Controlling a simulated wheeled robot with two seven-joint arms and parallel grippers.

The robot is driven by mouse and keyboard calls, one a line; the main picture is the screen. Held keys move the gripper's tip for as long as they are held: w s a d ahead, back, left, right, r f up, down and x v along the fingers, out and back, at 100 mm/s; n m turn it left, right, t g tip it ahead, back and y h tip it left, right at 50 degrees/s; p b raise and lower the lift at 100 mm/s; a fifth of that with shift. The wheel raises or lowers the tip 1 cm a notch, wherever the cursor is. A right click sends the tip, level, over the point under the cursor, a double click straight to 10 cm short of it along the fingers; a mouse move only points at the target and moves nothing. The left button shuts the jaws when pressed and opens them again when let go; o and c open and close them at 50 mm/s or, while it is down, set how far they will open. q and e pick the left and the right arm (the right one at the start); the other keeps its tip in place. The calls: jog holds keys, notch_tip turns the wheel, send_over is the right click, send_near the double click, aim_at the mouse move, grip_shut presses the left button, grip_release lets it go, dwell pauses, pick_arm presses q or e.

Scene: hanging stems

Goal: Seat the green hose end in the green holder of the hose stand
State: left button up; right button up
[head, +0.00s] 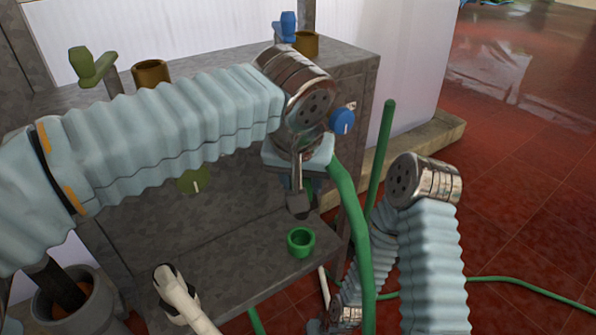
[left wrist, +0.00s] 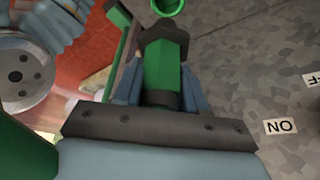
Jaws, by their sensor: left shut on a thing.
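My left gripper (head: 299,190) comes in from the left and is shut on the green hose end, whose grey tip (head: 299,204) points down. In the left wrist view the hose end (left wrist: 160,65) sits between the fingers, with the green hose (head: 348,210) curving down to the right of the gripper. The green holder (head: 301,242) is an open ring-shaped cup on the stand's lower shelf. The tip is above it, with a visible gap. The holder's rim also shows in the left wrist view (left wrist: 167,6), just beyond the tip.
The grey hose stand (head: 220,225) has a blue knob (head: 342,122), an olive knob (head: 194,180) and brown cups on top. A grey bucket (head: 75,310) is at lower left. My right arm is close on the right.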

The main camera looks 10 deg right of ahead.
pick_arm(q)
jog(key=shift+f+b, duration=1.85)
jog(key=shift+f, duration=0.35)
jog(key=shift+r, duration=0.25)
jog(key=shift+f, duration=0.25)
jog(key=shift+f+b, duration=1.35)
jog(key=shift+f, duration=0.55)
jog(key=shift+f, duration=0.3)
jog(key=o, duration=1.1)
jog(key=shift+o, duration=0.2)
